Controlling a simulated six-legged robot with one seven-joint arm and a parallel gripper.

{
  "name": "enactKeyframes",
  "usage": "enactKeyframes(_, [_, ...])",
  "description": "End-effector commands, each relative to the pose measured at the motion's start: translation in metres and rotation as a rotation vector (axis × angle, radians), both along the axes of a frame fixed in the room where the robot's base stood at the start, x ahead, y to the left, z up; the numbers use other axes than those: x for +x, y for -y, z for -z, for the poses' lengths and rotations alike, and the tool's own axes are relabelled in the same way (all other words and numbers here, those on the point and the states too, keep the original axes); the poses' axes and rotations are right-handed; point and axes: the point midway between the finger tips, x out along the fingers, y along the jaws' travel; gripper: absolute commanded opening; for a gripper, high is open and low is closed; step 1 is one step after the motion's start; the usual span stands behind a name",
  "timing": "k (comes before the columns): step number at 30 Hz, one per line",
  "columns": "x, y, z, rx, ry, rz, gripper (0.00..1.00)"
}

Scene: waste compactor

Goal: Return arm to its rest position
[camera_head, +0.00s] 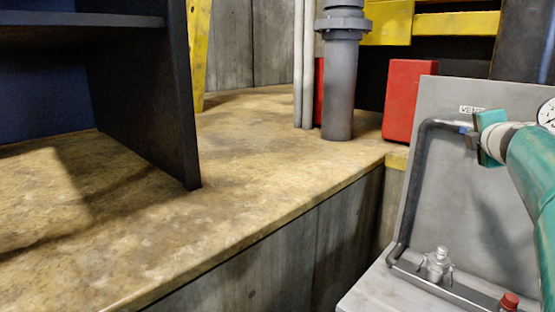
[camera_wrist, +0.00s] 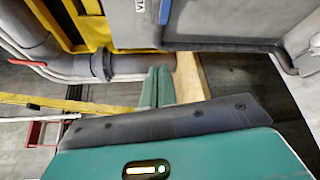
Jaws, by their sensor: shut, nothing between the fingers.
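My gripper (camera_wrist: 157,72) shows in the wrist view. Its two teal fingers lie together with nothing between them, above the dark and teal front of my wrist. From this view, the fingertips overlap the yellowish slab edge near the base of a grey pipe; I cannot tell the distance. In the head view, a teal arm part of mine reaches in from the right edge, in front of the grey vent panel (camera_head: 447,180). I cannot clearly make out the gripper's fingers there.
A dark bent bar (camera_head: 407,190) runs down the panel. A silver fitting (camera_head: 437,264) and a red-capped part (camera_head: 509,301) sit below. The grey pipe (camera_head: 340,85) and a red box (camera_head: 408,98) stand behind. The stained slab (camera_head: 225,215) is clear beside the dark shelf (camera_head: 145,95).

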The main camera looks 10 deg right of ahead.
Motion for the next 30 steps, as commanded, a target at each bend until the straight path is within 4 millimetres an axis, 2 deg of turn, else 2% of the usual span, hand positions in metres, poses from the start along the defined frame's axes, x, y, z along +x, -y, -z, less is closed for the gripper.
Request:
enactKeyframes(5, [-0.017, -0.041, 0.007, 0.338, 0.246, 0.099, 0.0])
enactKeyframes(8, [-0.031, -0.067, 0.025, 0.542, 0.319, 0.171, 0.0])
enactKeyframes(12, [-0.055, -0.114, 0.067, 0.827, 0.338, 0.283, 0.0])
enactKeyframes(17, [-0.092, -0.186, 0.131, 1.125, 0.248, 0.421, 0.0])
enactKeyframes(24, [-0.164, -0.302, 0.224, 1.44, -0.021, 0.617, 0.0])
enactKeyframes(27, [-0.195, -0.342, 0.254, 1.52, -0.139, 0.684, 0.0])
enactKeyframes(30, [-0.218, -0.369, 0.274, 1.569, -0.228, 0.733, 0.0])
